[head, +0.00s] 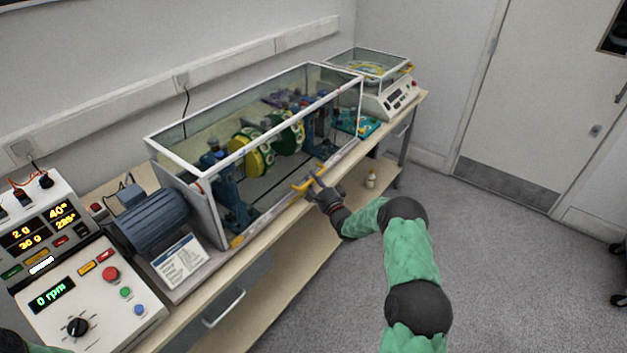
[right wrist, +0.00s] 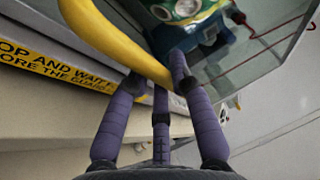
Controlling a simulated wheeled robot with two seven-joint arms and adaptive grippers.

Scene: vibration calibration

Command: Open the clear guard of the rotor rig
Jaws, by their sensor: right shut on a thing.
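The clear guard (head: 180,152) is a long box of clear panels with a white frame, and it stands down over the rotor rig. Inside it are green and yellow discs (head: 252,155) and blue bearing stands (head: 225,185). A yellow handle (head: 308,184) sits at the lower front edge of the guard. My right gripper (head: 316,186) is at this handle, with its fingers shut on it. In the right wrist view the yellow handle (right wrist: 115,42) passes between the purple fingers (right wrist: 163,88). My left gripper is not in view.
A control box with a 0 rpm display (head: 85,300) and a blue motor (head: 153,218) stand at the near left. A balance with a glass cover (head: 398,95) stands at the far end of the bench. A small bottle (head: 371,179) is below, right of the gripper.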

